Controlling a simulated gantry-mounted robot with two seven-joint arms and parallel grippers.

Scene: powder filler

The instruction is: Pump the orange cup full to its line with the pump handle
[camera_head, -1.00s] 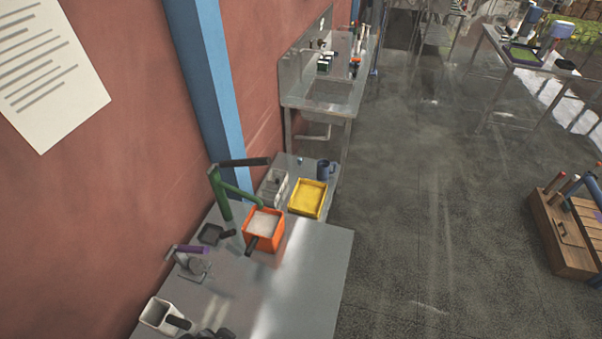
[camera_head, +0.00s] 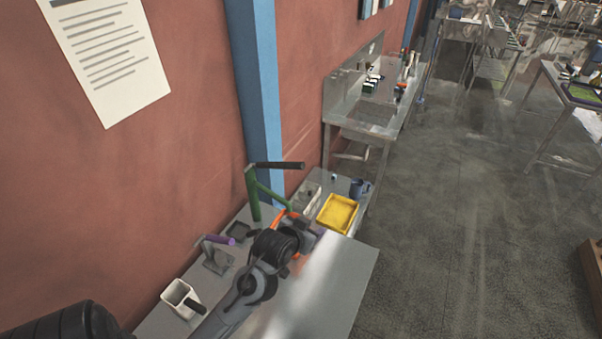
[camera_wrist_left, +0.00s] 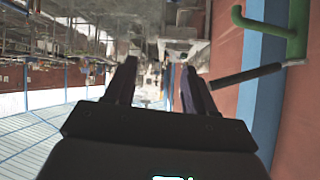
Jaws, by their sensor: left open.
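The green pump (camera_head: 252,195) stands on the grey table against the wall, its black handle (camera_head: 280,165) pointing right. The orange cup (camera_head: 285,216) is by the pump's spout, mostly hidden behind my left arm, so its contents do not show. My left gripper (camera_head: 310,237) is in front of the cup, below the handle. In the left wrist view, the gripper (camera_wrist_left: 160,88) is open with nothing held. The handle (camera_wrist_left: 248,75) and green pump (camera_wrist_left: 275,28) are to the right of its fingers. My right gripper is not in view.
A yellow tray (camera_head: 338,213) and a blue mug (camera_head: 360,188) are behind at the right. The table's right front (camera_head: 345,275) is clear.

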